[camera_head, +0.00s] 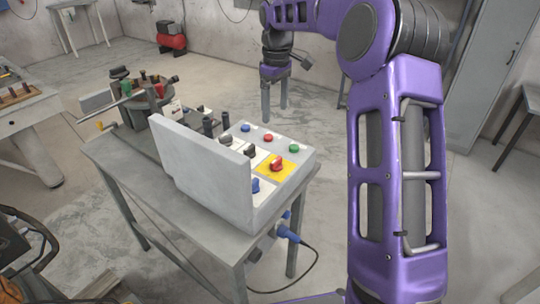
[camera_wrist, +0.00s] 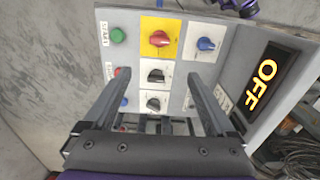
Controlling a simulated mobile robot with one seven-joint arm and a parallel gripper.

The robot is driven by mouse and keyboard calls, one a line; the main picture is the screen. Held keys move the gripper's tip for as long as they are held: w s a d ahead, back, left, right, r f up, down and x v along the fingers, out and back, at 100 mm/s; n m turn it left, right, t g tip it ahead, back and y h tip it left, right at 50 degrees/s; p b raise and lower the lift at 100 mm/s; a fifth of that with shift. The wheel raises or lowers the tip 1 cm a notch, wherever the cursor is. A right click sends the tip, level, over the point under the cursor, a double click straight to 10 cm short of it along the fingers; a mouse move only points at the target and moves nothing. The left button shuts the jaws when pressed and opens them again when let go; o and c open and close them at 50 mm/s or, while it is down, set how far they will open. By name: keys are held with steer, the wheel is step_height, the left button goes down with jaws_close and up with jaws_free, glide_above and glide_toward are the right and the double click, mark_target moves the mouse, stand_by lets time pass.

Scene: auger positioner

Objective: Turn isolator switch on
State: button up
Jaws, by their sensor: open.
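A grey control box (camera_head: 295,180) stands on a small table. On it, a red rotary knob on a yellow plate (camera_head: 277,163) looks like the isolator switch. In the wrist view the red knob (camera_wrist: 160,39) sits at the top middle, beyond my fingertips, with its grip lying roughly sideways. The display (camera_wrist: 265,82) on the box's raised panel reads OFF. My gripper (camera_head: 275,113) is open and empty, pointing down above the far side of the box. In the wrist view its two fingers (camera_wrist: 153,82) flank the black knobs and are apart from the red knob.
A blue knob (camera_wrist: 206,44) sits right of the red one, and black knobs (camera_wrist: 155,76) lie below it. A green button (camera_wrist: 118,35) is at the left. The raised panel (camera_head: 200,165) stands along the box's near-left side. Machinery (camera_head: 140,100) fills the table's far-left end.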

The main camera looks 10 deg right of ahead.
mark_target(276, 159)
steer(key=f, duration=1.1)
steer(key=f+b, duration=0.1)
steer(key=f, duration=0.5)
steer(key=shift+s+d+f, duration=0.1)
steer(key=shift+d+f, duration=0.15)
steer(key=c, duration=1.4)
steer(key=shift+o, duration=0.2)
